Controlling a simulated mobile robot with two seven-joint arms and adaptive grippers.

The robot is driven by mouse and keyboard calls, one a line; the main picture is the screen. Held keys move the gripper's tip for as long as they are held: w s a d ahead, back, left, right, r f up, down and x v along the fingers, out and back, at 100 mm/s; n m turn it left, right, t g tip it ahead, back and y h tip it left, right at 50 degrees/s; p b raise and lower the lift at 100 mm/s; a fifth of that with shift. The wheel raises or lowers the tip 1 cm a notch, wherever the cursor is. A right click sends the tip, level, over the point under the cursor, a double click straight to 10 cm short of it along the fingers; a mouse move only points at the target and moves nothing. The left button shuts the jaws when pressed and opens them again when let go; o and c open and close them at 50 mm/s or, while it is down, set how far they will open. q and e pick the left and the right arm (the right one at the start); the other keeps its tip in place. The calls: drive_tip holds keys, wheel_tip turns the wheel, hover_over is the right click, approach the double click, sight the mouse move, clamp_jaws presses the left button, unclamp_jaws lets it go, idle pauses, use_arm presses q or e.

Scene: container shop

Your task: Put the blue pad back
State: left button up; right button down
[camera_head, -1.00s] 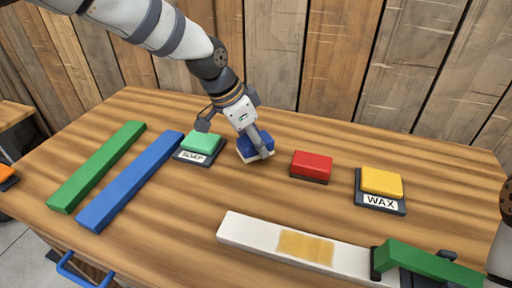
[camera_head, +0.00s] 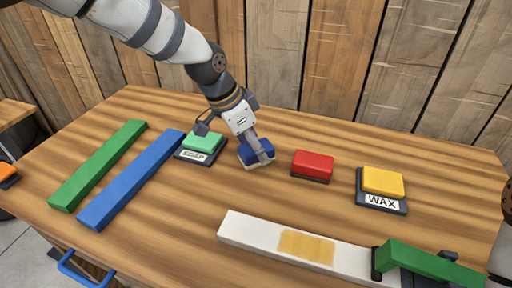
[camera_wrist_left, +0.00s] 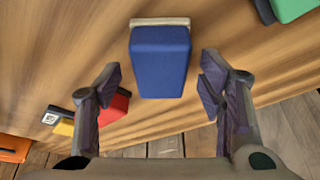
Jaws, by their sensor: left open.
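The blue pad (camera_head: 257,153) is on the wooden table between a green pad and a red pad. Its pale underside layer shows in the left wrist view, where the blue pad (camera_wrist_left: 160,62) lies at the upper middle. My left gripper (camera_head: 256,148) reaches down over it from behind. In the wrist view the two fingers of my left gripper (camera_wrist_left: 160,85) are spread apart, one on each side of the pad's near end, with gaps on both sides. Whether a holder lies under the pad is hidden. My right gripper is not seen.
The green pad (camera_head: 203,142) sits on a dark SOAP holder (camera_head: 190,156). The red pad (camera_head: 312,165) is close on the right; a yellow pad (camera_head: 383,181) sits on a WAX holder. Green and blue bars lie left; a white board (camera_head: 250,231) with a yellow patch lies in front.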

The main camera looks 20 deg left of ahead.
use_arm(q)
drive_tip(key=p+v, duration=0.1)
drive_tip(key=v, duration=0.9)
drive_tip(key=shift+r, duration=0.3)
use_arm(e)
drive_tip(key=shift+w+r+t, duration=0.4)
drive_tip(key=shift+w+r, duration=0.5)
